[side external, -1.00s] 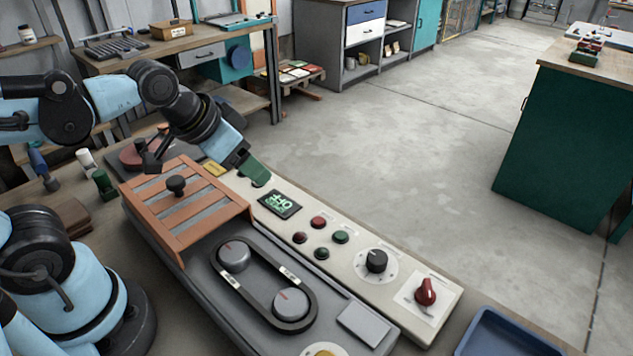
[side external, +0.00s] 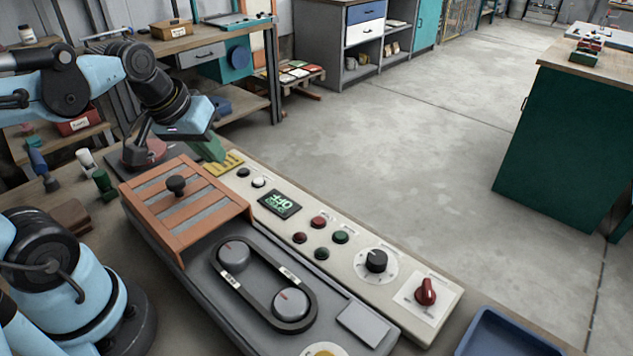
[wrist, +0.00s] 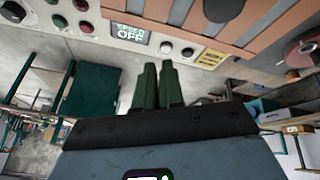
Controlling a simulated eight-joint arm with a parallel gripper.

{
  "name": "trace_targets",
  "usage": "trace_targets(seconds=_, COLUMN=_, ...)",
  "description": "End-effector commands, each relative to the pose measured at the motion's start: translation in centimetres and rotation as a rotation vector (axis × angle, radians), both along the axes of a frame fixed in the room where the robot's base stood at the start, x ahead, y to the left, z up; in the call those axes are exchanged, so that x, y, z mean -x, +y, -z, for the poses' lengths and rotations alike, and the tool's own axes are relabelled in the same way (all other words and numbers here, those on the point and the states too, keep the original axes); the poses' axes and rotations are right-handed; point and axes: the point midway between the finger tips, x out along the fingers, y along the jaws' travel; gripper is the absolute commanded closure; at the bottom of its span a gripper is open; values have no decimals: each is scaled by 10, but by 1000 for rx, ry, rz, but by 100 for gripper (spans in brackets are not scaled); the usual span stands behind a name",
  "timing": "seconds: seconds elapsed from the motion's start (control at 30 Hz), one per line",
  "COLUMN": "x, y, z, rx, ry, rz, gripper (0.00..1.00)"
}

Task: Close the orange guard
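The orange guard (side external: 190,205), a slatted cover with a black knob (side external: 176,185) on top, sits over the far left part of the grey machine bed (side external: 215,300). The belt (side external: 262,290) around two grey pulleys lies uncovered to its right. In the wrist view the guard (wrist: 265,25) crosses the top right, with its knob (wrist: 222,8) at the upper edge. My gripper (side external: 218,158) is beyond the guard's far end, near the yellow label, apart from the guard and knob. Its green fingers (wrist: 158,64) are close together with nothing between them.
The cream control panel (side external: 330,250) runs along the machine, with buttons, dials and a display (side external: 280,204) reading OFF. A blue tray (side external: 515,335) lies at the bottom right.

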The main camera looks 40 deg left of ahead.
Motion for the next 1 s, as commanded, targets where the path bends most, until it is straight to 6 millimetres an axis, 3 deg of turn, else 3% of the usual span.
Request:
trace_targets(seconds=0.03, x=5, y=19, z=-6, rx=56, ry=40, rz=-135, gripper=100)
trace_targets(seconds=0.2, x=33, y=65, z=-24, rx=262, ry=172, rz=-571, gripper=100)
trace_targets(seconds=0.5, x=89, y=119, z=-64, rx=597, ry=353, rz=-1242, gripper=100)
trace_targets(seconds=0.77, x=110, y=131, z=-78, rx=716, ry=417, rz=-1458, gripper=100)
trace_targets(seconds=1.0, x=107, y=125, z=-57, rx=717, ry=419, rz=-1459, gripper=100)
